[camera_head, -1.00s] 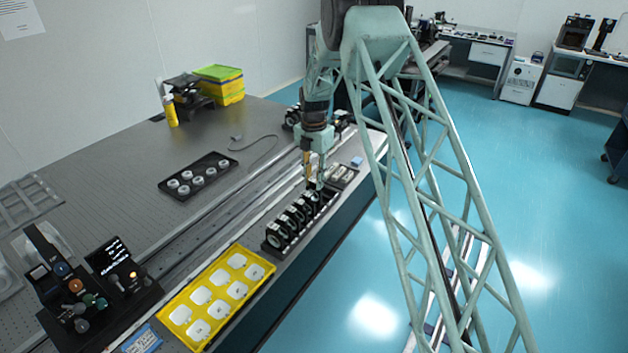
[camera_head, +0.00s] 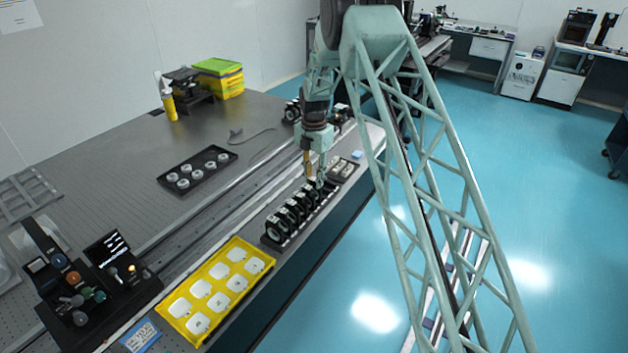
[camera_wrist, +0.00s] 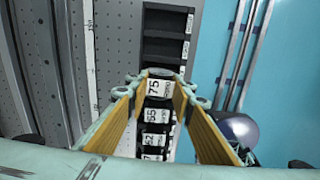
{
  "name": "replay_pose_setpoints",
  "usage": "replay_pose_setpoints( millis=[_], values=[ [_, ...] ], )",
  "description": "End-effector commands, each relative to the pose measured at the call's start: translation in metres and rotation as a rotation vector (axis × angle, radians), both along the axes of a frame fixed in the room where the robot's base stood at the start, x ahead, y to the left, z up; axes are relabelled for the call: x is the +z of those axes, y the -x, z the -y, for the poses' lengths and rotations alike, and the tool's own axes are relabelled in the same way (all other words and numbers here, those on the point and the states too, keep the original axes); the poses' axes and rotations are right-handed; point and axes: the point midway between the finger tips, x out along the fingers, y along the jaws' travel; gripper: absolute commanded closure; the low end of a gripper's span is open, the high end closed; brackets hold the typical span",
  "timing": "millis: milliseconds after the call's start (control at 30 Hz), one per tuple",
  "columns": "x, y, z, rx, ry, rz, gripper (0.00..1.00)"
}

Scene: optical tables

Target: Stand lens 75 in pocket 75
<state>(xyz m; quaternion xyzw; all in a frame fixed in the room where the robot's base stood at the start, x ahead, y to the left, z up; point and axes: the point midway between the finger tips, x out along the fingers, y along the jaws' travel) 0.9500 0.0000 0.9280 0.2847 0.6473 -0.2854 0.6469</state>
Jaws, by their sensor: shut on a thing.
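My gripper (camera_wrist: 160,98) is shut on lens 75 (camera_wrist: 160,86), a dark mount with a white label reading 75, seen between the yellow-lined fingers in the wrist view. Below it in that view stand more labelled mounts, one reading 55 (camera_wrist: 158,115). In the head view my gripper (camera_head: 320,182) is at the far end of the row of black lens mounts (camera_head: 288,220). Black pockets with small white labels (camera_wrist: 165,48) lie beyond the lens in the wrist view. Their labels are too small to read, and whether the lens touches anything below is hidden.
A yellow tray (camera_head: 244,246) with white pads lies at the near end of the row. A black tray of round parts (camera_head: 206,187) lies on the optical table (camera_head: 110,165) to the left. The table's edge is close on the right.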

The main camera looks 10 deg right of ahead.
Motion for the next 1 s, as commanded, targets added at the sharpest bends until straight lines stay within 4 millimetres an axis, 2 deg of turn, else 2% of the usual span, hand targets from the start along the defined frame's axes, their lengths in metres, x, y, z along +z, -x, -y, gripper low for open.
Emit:
replay_pose_setpoints(
  millis=[833, 867, 1000],
  values=[
    [-0.0039, -0.0001, 0.0, 0.0, 0.0, 0.0, 0.98],
    [-0.0039, -0.0002, -0.0001, 0.0, 0.0, 0.0, 0.78],
    [-0.0036, -0.0001, 0.0, 0.0, 0.0, 0.0, 0.65]
  ],
)
